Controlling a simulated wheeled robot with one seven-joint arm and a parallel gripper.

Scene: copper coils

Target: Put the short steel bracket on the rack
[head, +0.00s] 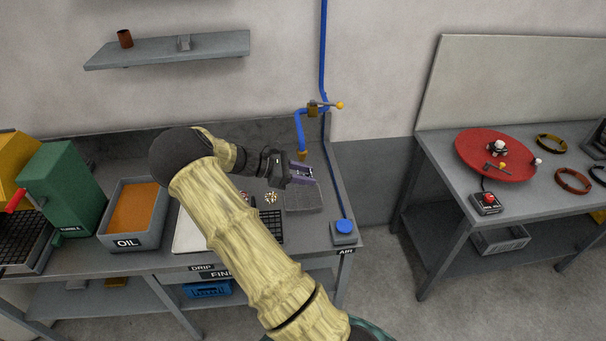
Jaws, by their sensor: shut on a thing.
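My gripper (298,174) is at the back right of the left bench, above a grey block or pad (303,198). It is shut on a small purplish-grey, channel-shaped piece (304,172) that looks like a bracket; its length and far side are hard to make out. A dark slatted rack (271,228) lies on the bench near the DRIP label, partly hidden behind my arm.
An OIL bin (135,212) and a green machine (68,185) stand left. A blue pipe (300,130) with a valve hangs close behind my gripper. A blue button (344,228) is at right.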

